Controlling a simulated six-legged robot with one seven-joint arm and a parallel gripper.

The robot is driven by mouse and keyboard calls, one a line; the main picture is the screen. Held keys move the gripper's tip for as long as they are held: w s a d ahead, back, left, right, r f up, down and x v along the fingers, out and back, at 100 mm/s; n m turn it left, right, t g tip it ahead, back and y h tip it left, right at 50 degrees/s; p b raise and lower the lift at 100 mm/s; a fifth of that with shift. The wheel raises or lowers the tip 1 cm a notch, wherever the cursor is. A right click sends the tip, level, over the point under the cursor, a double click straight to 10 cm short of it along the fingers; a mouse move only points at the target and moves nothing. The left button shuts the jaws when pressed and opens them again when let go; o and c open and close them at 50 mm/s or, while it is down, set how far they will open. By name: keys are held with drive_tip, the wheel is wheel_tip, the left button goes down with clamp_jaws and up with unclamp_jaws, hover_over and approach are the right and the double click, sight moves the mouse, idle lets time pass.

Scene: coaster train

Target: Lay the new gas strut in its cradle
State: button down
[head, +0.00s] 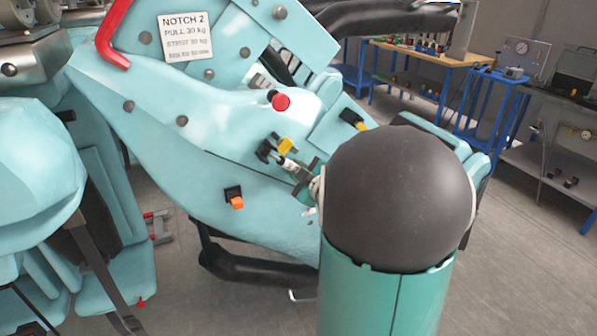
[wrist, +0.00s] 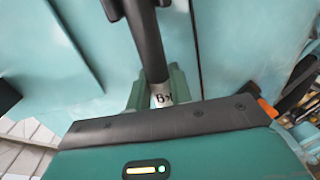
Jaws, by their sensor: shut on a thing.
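My gripper (head: 306,178) is partly hidden behind my arm's dark round joint in the head view. It is shut on the gas strut (head: 288,166), close to the teal side panel of the coaster car. In the wrist view the strut (wrist: 149,45) is a dark rod with a pale, lettered section between my green fingers (wrist: 160,92). A black bracket with a yellow clip (head: 287,146) is at the strut's upper end. A second black bracket with an orange clip (head: 235,201) is lower left. I cannot tell whether the strut touches either bracket.
A red knob (head: 281,102) sticks out above the strut. A red bar (head: 108,42) and a "NOTCH 2" sign (head: 186,37) are at upper left. Blue-framed workbenches (head: 430,56) stand at the back right, with open grey floor (head: 520,270) before them.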

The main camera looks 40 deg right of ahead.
drive_tip(key=c, duration=1.2)
unclamp_jaws()
drive_tip(key=shift+w+r, duration=0.1)
drive_tip(key=shift+o, duration=0.2)
drive_tip(key=shift+d+r, duration=0.1)
drive_tip(key=shift+r, duration=0.05)
drive_tip(key=shift+s, duration=0.55)
drive_tip(key=v, duration=1.2)
drive_tip(key=shift+s+a, duration=0.4)
drive_tip(key=shift+w, duration=0.15)
